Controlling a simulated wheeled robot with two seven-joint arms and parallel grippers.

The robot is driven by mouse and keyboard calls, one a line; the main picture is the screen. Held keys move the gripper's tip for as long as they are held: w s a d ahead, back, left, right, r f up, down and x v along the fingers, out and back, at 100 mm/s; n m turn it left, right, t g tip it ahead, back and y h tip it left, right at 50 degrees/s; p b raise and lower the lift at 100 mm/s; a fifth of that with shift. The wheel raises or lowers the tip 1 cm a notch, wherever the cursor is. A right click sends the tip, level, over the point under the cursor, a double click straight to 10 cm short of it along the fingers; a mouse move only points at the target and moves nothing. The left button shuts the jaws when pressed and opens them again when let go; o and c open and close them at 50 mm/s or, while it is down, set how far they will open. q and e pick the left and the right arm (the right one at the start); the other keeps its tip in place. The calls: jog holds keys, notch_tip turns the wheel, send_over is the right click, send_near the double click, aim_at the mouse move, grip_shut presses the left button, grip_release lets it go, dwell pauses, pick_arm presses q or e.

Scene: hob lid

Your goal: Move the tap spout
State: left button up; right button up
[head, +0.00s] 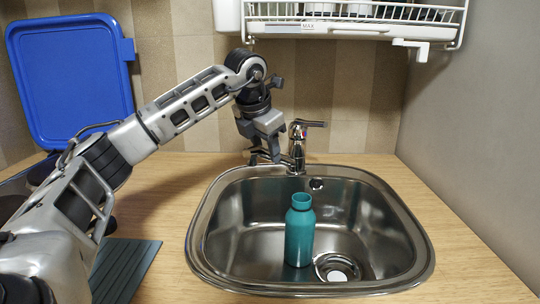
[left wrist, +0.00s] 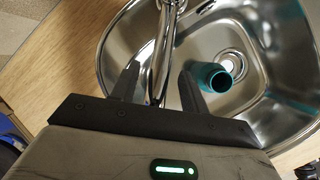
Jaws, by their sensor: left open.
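The chrome tap (head: 297,145) stands at the back rim of the steel sink (head: 205,225), with its lever pointing right. My left gripper (head: 266,157) is just left of the tap, pointing down, with its fingers apart. In the left wrist view the tap spout (left wrist: 166,45) runs between the two open fingers of my left gripper (left wrist: 158,82). I cannot tell whether either finger touches it. In the head view the spout is hard to make out beside the fingers. My right gripper is not in view.
A teal bottle (head: 299,235) stands in the sink, left of the drain (head: 337,272). A white dish rack (head: 350,28) hangs on the wall above. A blue lid (head: 70,75) leans at the left. A dark ribbed mat (head: 125,268) lies left of the sink.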

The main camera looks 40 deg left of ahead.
pick_arm(q)
jog(key=shift+x, duration=1.25)
